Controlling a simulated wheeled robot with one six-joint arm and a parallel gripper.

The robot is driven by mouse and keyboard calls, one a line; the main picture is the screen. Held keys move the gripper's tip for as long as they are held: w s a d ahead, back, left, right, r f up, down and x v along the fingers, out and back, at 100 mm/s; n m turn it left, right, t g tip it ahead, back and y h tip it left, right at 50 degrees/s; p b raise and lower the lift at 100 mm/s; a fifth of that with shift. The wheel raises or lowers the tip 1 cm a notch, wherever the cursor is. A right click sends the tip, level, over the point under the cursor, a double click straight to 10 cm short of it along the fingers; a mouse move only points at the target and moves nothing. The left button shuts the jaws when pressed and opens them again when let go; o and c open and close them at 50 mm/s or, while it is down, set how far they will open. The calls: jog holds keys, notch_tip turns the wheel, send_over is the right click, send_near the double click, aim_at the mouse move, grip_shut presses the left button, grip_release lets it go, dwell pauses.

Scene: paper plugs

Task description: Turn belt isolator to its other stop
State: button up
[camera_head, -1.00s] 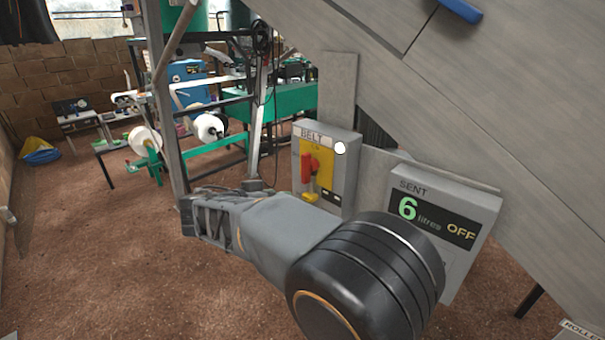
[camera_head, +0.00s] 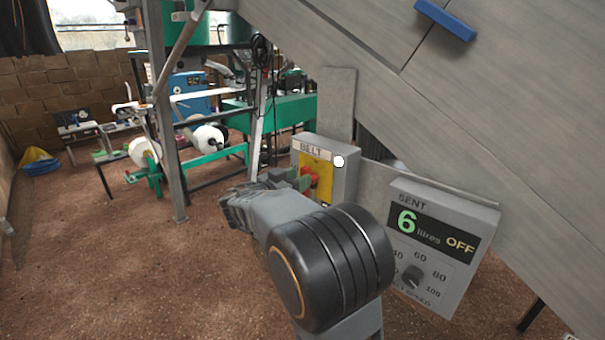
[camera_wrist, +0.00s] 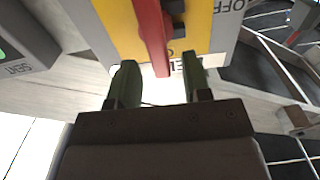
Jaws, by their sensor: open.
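The belt isolator is a grey box (camera_head: 345,178) with a yellow plate and a BELT label. Its red handle (camera_head: 308,174) is partly hidden by my gripper (camera_head: 283,180) in the head view. In the wrist view, the red handle (camera_wrist: 150,32) stands out from the yellow plate (camera_wrist: 112,18), its end close to and between my gripper's (camera_wrist: 157,78) two green fingertips. The fingers are apart, with a gap on each side of the handle; contact cannot be told. The letters OFF show at the plate's upper right, and the BELT label is partly covered.
A grey panel (camera_head: 440,250) reading SENT 6 litres OFF, with a black dial (camera_head: 412,277), stands right of the isolator. A large sloping grey panel (camera_head: 480,110) overhangs both. A metal frame post (camera_head: 163,120) rises at the left. Brown floor is open at the lower left.

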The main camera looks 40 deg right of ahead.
jog(key=shift+w+d, duration=0.2)
jog(key=shift+d, duration=0.95)
jog(key=shift+c, duration=0.4)
jog(key=c, duration=0.7)
jog(key=shift+f, duration=0.1)
